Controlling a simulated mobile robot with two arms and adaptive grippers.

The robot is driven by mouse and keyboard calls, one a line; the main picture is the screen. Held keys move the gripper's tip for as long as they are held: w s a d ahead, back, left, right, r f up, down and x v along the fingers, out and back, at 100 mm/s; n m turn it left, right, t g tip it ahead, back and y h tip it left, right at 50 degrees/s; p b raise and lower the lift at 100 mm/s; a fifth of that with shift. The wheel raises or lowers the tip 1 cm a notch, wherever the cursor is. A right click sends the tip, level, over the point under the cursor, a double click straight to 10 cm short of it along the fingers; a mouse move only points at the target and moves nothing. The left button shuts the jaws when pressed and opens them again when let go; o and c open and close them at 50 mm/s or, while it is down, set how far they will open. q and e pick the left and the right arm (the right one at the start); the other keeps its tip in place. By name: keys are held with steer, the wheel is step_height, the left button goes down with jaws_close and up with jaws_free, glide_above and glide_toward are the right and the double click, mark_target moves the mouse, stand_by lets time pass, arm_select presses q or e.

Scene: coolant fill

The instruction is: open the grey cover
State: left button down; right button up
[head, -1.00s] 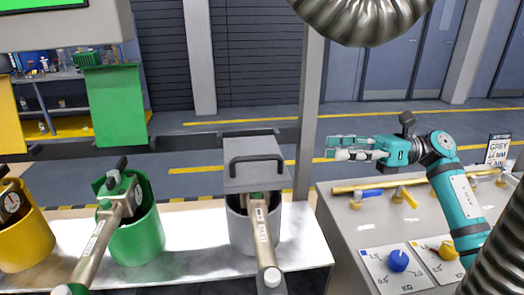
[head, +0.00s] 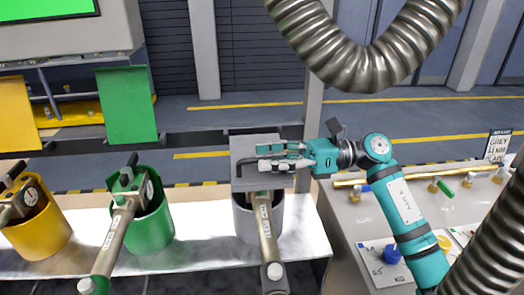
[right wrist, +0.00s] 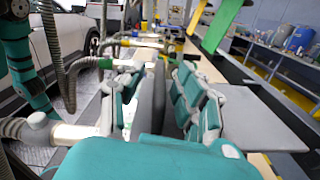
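The grey cover (head: 240,147) lies flat over the grey filler pot (head: 243,218) in the head view, with a dark bar handle (head: 243,167) on top. My right gripper (head: 262,156) reaches in from the right at the handle. Its two fingers look apart, one farther back and one nearer, and they hide much of the handle. In the right wrist view, the fingers (right wrist: 157,95) point forward with grey pads facing each other, and the cover (right wrist: 255,115) lies to their right. Whether the fingers touch the handle is not clear. My left gripper is not in view.
A green cover (head: 128,105) and a yellow cover (head: 14,115) stand upright behind their pots. A nozzle (head: 266,228) sits at the grey pot. A bench (head: 350,230) with knobs and a sign (head: 498,143) is at the right. A ribbed hose (head: 350,55) hangs above.

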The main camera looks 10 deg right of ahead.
steer(key=shift+a, duration=0.85)
steer(key=shift+c, duration=0.4)
jaws_close()
